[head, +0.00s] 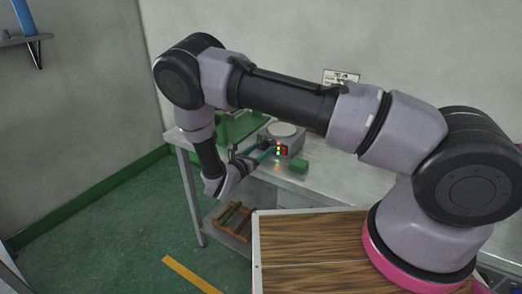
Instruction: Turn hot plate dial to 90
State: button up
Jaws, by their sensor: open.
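The hot plate (287,141) stands on the metal table, with a round pale top and a front panel showing small red and green lights. Its dial is too small to make out. My arm arches across the head view and bends down at the left. My gripper (259,156) points right toward the hot plate's front panel, close to its left side. The gripper is small in view but open, and nothing shows in it. I cannot tell whether its fingertips touch the panel.
A small green block (299,167) lies in front of the hot plate on the metal table (335,178). Green equipment (236,126) stands behind my wrist. A wooden rack (234,220) sits on the lower shelf. A sign (341,77) is on the back wall.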

jog(key=shift+w, duration=0.15)
jog(key=shift+d, duration=0.1)
grip_shut()
jog(key=shift+m, duration=0.3)
jog(key=m, duration=0.4)
jog(key=shift+m, duration=0.3)
jog(key=m, duration=0.5)
jog(key=shift+y, duration=0.3)
